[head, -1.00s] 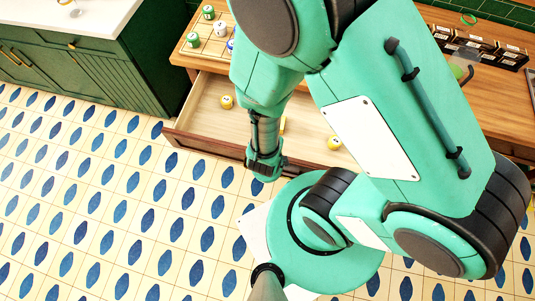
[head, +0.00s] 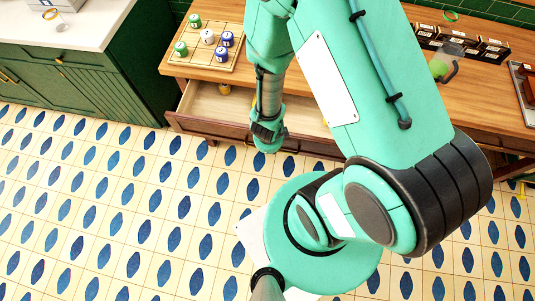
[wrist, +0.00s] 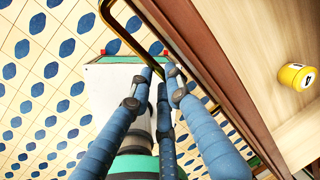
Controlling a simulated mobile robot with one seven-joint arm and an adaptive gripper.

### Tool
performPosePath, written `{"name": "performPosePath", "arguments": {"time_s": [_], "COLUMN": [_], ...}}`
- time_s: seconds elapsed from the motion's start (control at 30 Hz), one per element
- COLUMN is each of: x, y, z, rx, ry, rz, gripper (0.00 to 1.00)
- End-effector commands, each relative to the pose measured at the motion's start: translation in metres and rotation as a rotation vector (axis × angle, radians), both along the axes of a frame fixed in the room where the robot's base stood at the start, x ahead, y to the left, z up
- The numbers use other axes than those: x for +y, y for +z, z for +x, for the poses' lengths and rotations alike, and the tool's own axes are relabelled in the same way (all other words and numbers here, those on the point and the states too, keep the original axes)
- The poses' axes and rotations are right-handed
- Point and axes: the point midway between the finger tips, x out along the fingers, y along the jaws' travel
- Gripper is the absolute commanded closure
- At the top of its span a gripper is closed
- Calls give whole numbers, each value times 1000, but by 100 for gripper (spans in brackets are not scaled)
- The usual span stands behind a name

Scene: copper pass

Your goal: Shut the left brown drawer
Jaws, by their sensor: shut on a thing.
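The left brown drawer (head: 207,104) stands partly open under the wooden counter, its pale inside showing. Its dark front also shows in the wrist view (wrist: 207,53), with a brass handle (wrist: 122,32). My gripper (wrist: 160,73) has its blue fingers closed at the handle, outside the drawer front. In the head view my arm hangs over the drawer and hides part of its front, the handle and the fingertips. A yellow piece (wrist: 297,76) with a numbered white spot lies inside the drawer.
The wooden counter (head: 400,60) carries a game board (head: 185,56) with several green, blue and white pieces, and dark boxes (head: 490,50) at the back. A green cabinet (head: 95,85) stands to the left. The tiled floor (head: 110,190) in front is clear.

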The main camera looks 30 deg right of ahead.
Motion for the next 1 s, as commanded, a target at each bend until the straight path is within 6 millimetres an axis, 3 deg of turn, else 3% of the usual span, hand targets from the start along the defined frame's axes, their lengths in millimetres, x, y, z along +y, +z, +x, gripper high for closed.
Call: {"name": "performPosePath", "arguments": {"time_s": [0.7,1.0], "x": [-88,-111], "y": [2,2], "z": [88,112], "rx": [-1,-1], "ry": [-2,-1], "rz": [0,-1], "gripper": [100,100]}}
